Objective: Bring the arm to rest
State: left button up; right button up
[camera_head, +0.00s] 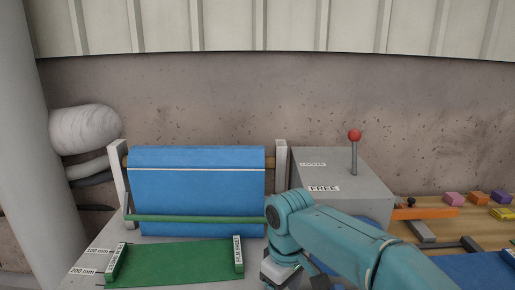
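One teal arm (340,238) comes in from the lower right. It ends in front of the grey box and beside the blue roll. The gripper at its end, my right gripper (277,274), points down at the bottom edge of the view. Its fingers are mostly cut off or hidden, so I cannot tell if it is open or shut. No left arm or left gripper shows.
A blue roll (195,190) hangs between two white posts, above a green mat (175,264). A grey box (318,170) labelled FREE carries a red-knobbed lever (354,137). An orange bar (428,213) and several coloured blocks (477,197) lie at the right.

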jog(key=s+d+f+m+y, duration=0.1)
jog(key=s+f+m, duration=0.1)
jog(key=f, duration=1)
jog(key=s+d+f+m+y, duration=0.1)
jog(key=s+f+m+y, duration=0.15)
jog(key=f, duration=0.85)
jog(key=s+d+f+m, duration=0.2)
jog(key=s+f+m, duration=0.1)
jog(key=s+f, duration=0.3)
jog(key=s+d+f+m, duration=0.2)
jog(key=s+f, duration=0.4)
jog(key=s, duration=0.5)
jog(key=shift+d+m, duration=0.4)
jog(key=shift+m, duration=0.45)
